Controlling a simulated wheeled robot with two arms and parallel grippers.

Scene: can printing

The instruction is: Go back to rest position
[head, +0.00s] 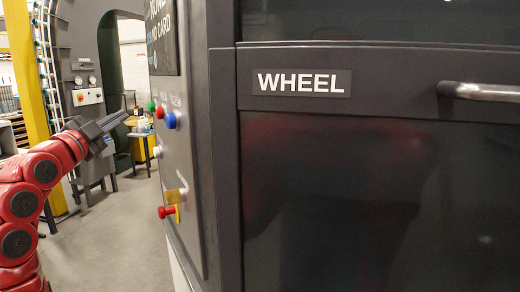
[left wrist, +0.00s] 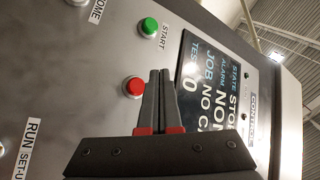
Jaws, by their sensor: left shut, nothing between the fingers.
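My left gripper (head: 126,115) is at the left of the head view, at the end of my red arm. Its dark fingers are together and hold nothing. They point toward the machine's control panel (head: 180,150), with a small gap to the panel's edge in the picture. In the left wrist view the closed fingers (left wrist: 160,74) lie just right of a red button (left wrist: 133,87). A green START button (left wrist: 149,26) is above them in that picture. My right gripper is not in view.
The grey machine with the WHEEL label (head: 301,82) and a door handle (head: 482,92) fills the right side. A red knob (head: 166,212) sticks out low on the panel. The display (left wrist: 212,90) is right of the fingers. Open floor (head: 120,240) lies below my left arm.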

